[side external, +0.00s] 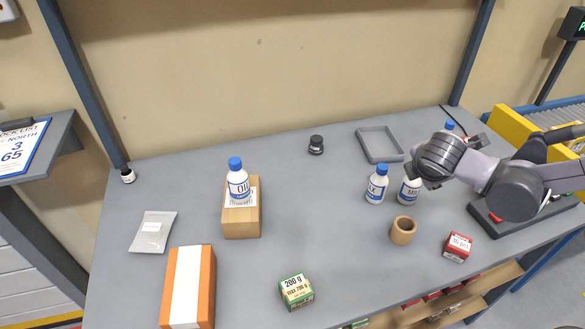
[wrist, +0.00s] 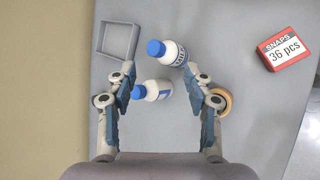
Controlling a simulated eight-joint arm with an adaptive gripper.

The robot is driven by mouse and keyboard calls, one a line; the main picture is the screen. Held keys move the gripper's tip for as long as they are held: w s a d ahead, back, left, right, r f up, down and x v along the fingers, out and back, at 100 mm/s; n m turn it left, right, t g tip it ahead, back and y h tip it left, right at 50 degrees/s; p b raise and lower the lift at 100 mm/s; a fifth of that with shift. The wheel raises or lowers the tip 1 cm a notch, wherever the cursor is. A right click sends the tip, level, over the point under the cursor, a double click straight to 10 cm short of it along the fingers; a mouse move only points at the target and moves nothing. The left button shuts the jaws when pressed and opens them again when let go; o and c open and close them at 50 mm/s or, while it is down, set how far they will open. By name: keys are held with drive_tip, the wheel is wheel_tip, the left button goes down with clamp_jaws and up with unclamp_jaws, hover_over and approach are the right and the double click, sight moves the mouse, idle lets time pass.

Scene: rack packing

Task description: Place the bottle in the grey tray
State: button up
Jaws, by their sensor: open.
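Several white bottles with blue caps are in view, and the task does not single one out. In the side view, one bottle (side external: 377,186) stands on the bench, and a second bottle (side external: 408,192) stands to its right, partly hidden by my gripper (side external: 424,170). Another bottle (side external: 238,183) marked OIL stands on a cardboard box, and a blue cap (side external: 449,125) shows behind my arm. The empty grey tray (side external: 399,149) lies at the back; it also shows in the wrist view (wrist: 103,40). There, my open gripper (wrist: 160,75) has a bottle (wrist: 158,90) between its fingers and another bottle (wrist: 175,54) just beyond.
A wooden ring-shaped cup (side external: 402,233) stands in front of the bottles, near my right finger in the wrist view. A red box (side external: 458,247), a green box (side external: 296,291), an orange-white box (side external: 188,288), a dark jar (side external: 316,145) and a grey pouch (side external: 152,232) are spread over the bench.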

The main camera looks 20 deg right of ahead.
sight(381, 173)
drive_tip(key=w+a+f+n+t+h, duration=0.2)
drive_tip(key=a+f+n+t+h, duration=0.25)
drive_tip(key=a+n, duration=0.55)
drive_tip(key=shift+g, duration=0.35)
drive_tip(key=shift+a+f+x, duration=0.1)
drive_tip(key=shift+f+x, duration=0.05)
drive_tip(key=shift+x, duration=2.45)
drive_tip(key=shift+a+f+x, duration=0.15)
drive_tip(key=shift+x, duration=2.45)
drive_tip(key=shift+w, duration=0.1)
clamp_jaws()
